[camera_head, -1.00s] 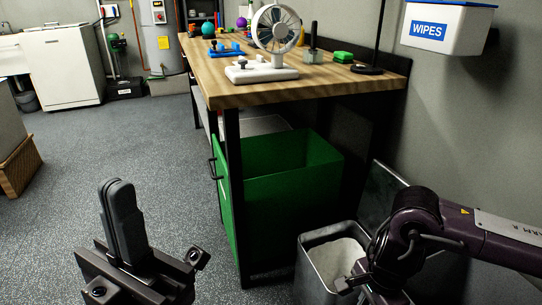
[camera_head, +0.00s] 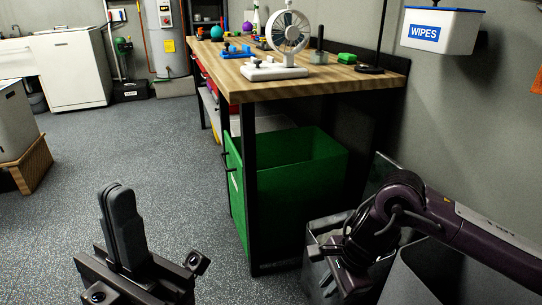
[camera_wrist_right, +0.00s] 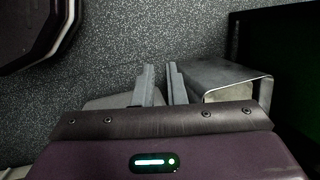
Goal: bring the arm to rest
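My left gripper (camera_head: 118,190) stands upright at the lower left of the head view, its two dark fingers together with nothing seen between them. My right arm (camera_head: 470,235) comes in from the right edge. My right gripper (camera_head: 322,262) is low over the front of a grey metal bin (camera_head: 330,228) and hides part of it. In the right wrist view the two grey fingers (camera_wrist_right: 161,75) show a narrow gap with nothing held. The bin (camera_wrist_right: 235,78) is just right of the fingers there; I cannot tell whether they touch it.
A green open crate (camera_head: 290,190) stands under the wooden workbench (camera_head: 330,84). A fan (camera_head: 287,35) and several small things are on the bench. A wipes box (camera_head: 440,30) hangs on the right wall. The floor (camera_head: 130,150) in the middle left is clear.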

